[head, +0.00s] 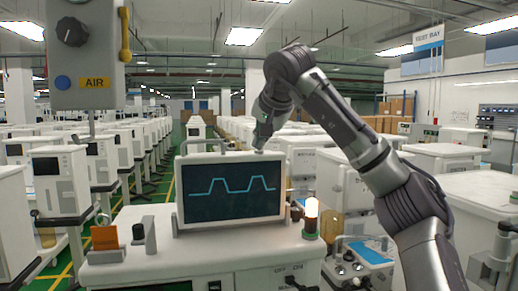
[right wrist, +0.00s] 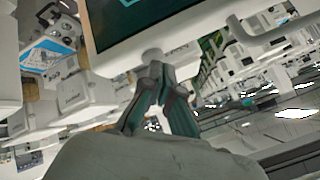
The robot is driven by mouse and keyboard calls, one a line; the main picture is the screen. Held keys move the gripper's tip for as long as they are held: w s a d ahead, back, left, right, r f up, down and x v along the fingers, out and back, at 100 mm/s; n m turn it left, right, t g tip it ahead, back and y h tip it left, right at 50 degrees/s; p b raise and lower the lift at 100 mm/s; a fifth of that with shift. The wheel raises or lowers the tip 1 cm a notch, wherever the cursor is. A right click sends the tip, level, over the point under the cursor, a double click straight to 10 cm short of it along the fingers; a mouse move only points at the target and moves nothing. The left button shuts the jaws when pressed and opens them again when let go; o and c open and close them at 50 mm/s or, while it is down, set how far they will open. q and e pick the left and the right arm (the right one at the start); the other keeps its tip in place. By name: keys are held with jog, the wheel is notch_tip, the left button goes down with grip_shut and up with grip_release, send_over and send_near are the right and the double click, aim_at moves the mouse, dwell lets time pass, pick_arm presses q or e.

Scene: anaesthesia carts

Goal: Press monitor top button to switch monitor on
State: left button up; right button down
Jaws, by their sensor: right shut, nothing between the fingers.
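The monitor (head: 182,190) stands on the cart in the middle of the head view. Its dark screen (head: 231,207) shows a cyan waveform trace. My right gripper (head: 259,148) is shut and empty, pointing down at the right part of the monitor's top edge. In the right wrist view the shut fingertips (right wrist: 155,66) are at a pale round button (right wrist: 152,54) on the monitor's top. The fingers partly hide the button. I cannot tell whether they touch it or whether it is pressed in. My left gripper is not in view.
A grey handle (head: 203,143) rises from the monitor's top left. A grey AIR panel (head: 82,85) with a knob hangs at upper left. Several rows of white carts fill the background.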

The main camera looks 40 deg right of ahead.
jog(key=shift+r+p, duration=0.5)
jog(key=shift+r, duration=0.15)
notch_tip(320, 180, up, 2)
jog(key=shift+r, duration=1.45)
